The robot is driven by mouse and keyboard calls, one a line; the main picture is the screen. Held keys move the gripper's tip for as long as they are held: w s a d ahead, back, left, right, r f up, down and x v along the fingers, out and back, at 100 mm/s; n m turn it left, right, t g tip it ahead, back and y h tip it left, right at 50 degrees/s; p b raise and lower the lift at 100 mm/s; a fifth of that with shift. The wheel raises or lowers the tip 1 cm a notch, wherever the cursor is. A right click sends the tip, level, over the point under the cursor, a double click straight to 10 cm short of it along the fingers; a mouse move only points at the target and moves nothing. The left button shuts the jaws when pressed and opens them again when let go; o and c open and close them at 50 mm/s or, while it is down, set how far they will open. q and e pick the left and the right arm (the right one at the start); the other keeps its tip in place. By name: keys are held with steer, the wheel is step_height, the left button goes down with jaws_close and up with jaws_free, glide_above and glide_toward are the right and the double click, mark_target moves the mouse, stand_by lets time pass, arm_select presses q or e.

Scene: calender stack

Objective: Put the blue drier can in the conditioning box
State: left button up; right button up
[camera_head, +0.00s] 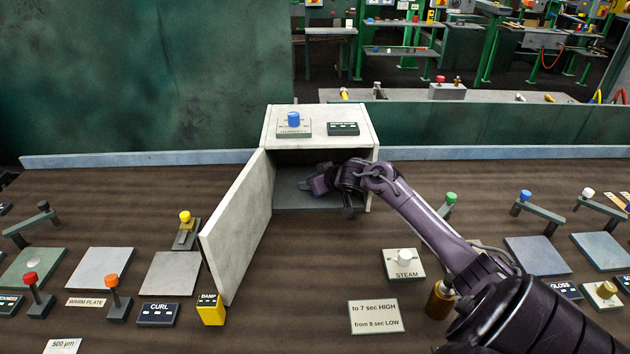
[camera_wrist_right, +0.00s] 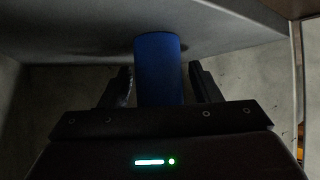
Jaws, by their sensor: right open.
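The conditioning box (camera_head: 360,114) is a pale box at the back middle of the bench. Its door (camera_head: 236,225) stands open to the left. My right arm reaches in from the right, and my right gripper (camera_head: 314,186) is inside the dark box opening. In the right wrist view the blue drier can (camera_wrist_right: 160,62) is between the two fingers of my right gripper (camera_wrist_right: 163,80). The fingers are open, with a gap visible on each side of the can. The can is hidden in the head view. My left gripper is not in view.
A blue knob (camera_head: 293,119) is on top of the box. A yellow damp block (camera_head: 211,309) stands by the door's lower edge. A steam button panel (camera_head: 404,264) and a brown cylinder (camera_head: 440,299) are near my right arm. Several levers and plates line both sides.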

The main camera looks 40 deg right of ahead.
steer(key=shift+r, duration=0.1)
steer(key=shift+s+r, duration=0.1)
steer(key=shift+r, duration=0.05)
steer(key=v, duration=1.1)
steer(key=shift+s+r, duration=0.3)
steer(key=shift+f, duration=0.1)
